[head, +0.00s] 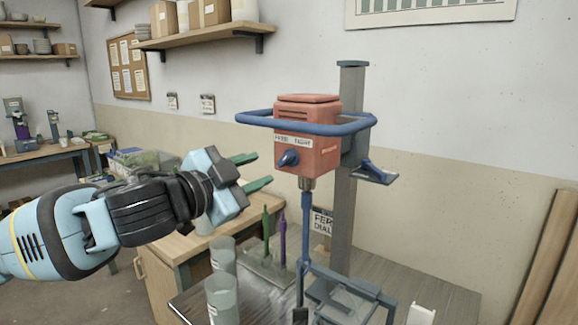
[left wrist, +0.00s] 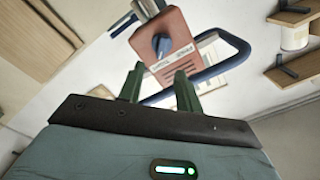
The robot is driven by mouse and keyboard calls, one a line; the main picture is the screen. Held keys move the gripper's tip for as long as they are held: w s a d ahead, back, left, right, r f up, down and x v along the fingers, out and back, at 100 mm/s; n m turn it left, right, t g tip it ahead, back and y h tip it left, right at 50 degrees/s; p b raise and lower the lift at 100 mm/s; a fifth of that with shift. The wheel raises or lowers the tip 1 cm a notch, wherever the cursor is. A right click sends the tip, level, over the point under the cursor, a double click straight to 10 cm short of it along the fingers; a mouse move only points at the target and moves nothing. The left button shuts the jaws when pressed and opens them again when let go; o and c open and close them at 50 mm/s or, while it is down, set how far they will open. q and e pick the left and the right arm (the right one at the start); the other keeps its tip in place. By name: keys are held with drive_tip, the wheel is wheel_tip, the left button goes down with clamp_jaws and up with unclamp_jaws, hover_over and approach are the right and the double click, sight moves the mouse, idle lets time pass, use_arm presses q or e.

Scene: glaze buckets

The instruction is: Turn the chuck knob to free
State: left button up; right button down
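The chuck knob (head: 288,158) is a small dark blue knob on the front of a red mixer head (head: 310,125), under a label strip reading something like "FREE" and "TIGHT". The knob also shows in the left wrist view (left wrist: 161,44), beyond the fingertips. My left gripper (head: 260,170) is open and empty, its two green fingers pointing at the knob from the left with a gap between. In the left wrist view the fingers (left wrist: 157,82) stand apart below the knob. A blue shaft (head: 306,235) hangs from the chuck under the head. My right gripper is not in view.
A blue ring handle (head: 255,118) surrounds the mixer head, which is mounted on a grey column (head: 350,200). Below are clear cylinders (head: 222,300), green and purple tools (head: 266,235) and a blue frame (head: 350,290) on the bench.

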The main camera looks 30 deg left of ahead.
sight(283, 160)
use_arm(q)
drive_tip(key=shift+w+d+p, duration=0.15)
drive_tip(key=shift+w+p, duration=0.75)
drive_tip(key=shift+w, duration=3.05)
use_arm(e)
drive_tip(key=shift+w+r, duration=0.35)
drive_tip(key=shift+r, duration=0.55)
use_arm(q)
drive_tip(key=shift+c, duration=0.2)
clamp_jaws()
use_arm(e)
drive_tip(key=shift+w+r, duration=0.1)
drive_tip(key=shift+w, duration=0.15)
